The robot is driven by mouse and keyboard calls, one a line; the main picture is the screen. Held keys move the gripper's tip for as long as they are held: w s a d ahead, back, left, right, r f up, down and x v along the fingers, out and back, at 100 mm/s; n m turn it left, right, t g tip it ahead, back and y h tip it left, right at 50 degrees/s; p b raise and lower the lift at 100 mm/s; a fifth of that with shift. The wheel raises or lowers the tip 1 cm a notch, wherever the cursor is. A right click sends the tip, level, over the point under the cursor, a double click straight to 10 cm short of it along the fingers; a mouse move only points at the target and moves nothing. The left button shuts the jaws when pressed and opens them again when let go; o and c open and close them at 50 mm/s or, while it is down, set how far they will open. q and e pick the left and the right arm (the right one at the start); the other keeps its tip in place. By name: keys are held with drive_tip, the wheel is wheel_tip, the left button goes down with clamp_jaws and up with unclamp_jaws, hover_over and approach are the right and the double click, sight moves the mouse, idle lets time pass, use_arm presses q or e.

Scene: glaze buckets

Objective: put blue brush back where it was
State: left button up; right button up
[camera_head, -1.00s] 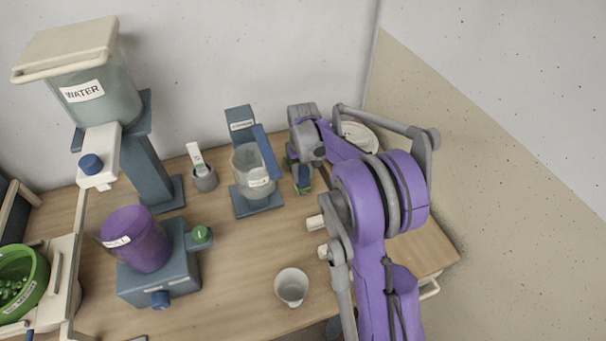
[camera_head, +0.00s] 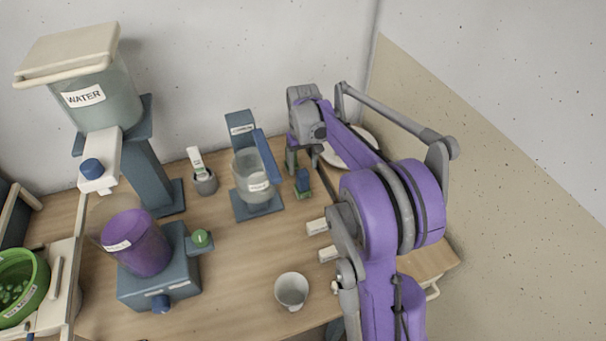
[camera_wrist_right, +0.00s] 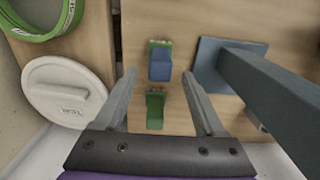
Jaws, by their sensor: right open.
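The blue brush (camera_head: 303,180), which shows as a small blue block, stands on a green base on the table, right of the scale-like stand with a clear jar. It also shows in the right wrist view (camera_wrist_right: 160,66), with green along its far edge. A second small green piece (camera_wrist_right: 155,110) lies nearer the hand in that view. My right gripper (camera_head: 304,163) is open, its fingers apart and nothing held between them. It is above and behind the brush, towards the wall. In the wrist view the fingertips lie either side of the brush, apart from it. My left gripper is not in view.
The blue-grey stand with the jar (camera_head: 256,208) is close left of the brush. A white round lid (camera_wrist_right: 65,92) lies on the other side. A grey cup (camera_head: 291,290) stands at the front. A purple bucket (camera_head: 138,243) and water dispenser (camera_head: 97,100) stand left.

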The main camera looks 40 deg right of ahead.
wheel_tip(320, 180, up, 6)
drive_tip(key=shift+f, duration=0.25)
idle(0.5)
